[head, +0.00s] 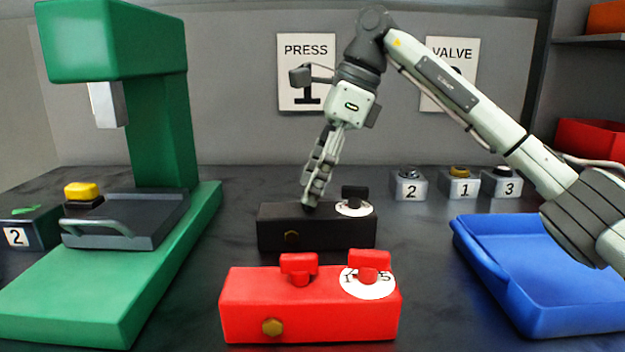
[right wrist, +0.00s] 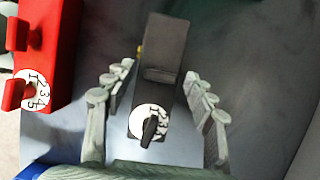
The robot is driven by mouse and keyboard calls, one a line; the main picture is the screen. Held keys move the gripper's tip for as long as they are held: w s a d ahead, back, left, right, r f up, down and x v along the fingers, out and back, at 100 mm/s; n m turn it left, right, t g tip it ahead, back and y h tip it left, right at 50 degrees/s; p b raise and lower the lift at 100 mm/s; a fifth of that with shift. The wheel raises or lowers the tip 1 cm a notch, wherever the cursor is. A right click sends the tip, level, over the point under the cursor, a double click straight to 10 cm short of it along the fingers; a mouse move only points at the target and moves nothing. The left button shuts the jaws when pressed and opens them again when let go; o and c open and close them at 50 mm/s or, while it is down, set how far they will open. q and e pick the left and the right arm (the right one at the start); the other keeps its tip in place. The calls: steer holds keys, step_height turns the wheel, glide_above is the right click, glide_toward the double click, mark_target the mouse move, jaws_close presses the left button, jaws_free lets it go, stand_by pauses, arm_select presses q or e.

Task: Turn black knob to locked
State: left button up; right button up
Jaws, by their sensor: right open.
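The black block (head: 275,228) stands on the dark table behind the red block. Its black dial knob (head: 354,192) sits on a white numbered dial at the right end; the knob (right wrist: 149,130) and dial (right wrist: 139,122) also show in the right wrist view. A second dark raised part, seemingly a plain knob (right wrist: 161,75), sits farther along the block; the gripper hides it in the head view. My right gripper (head: 312,203) points down over the block's left part. In the right wrist view its open fingers (right wrist: 158,78) lie either side of the block. No "locked" mark is readable.
The red block (head: 310,315) with two red knobs stands in front. A green press (head: 160,130) is at left, a blue tray (head: 540,310) at right. Grey button boxes (head: 409,185) stand behind. Bare table separates the black block from the tray.

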steer(key=shift+a+f, duration=0.1)
steer(key=shift+f, duration=0.05)
steer(key=shift+c, duration=0.6)
steer(key=c, duration=1)
steer(key=shift+c, duration=0.2)
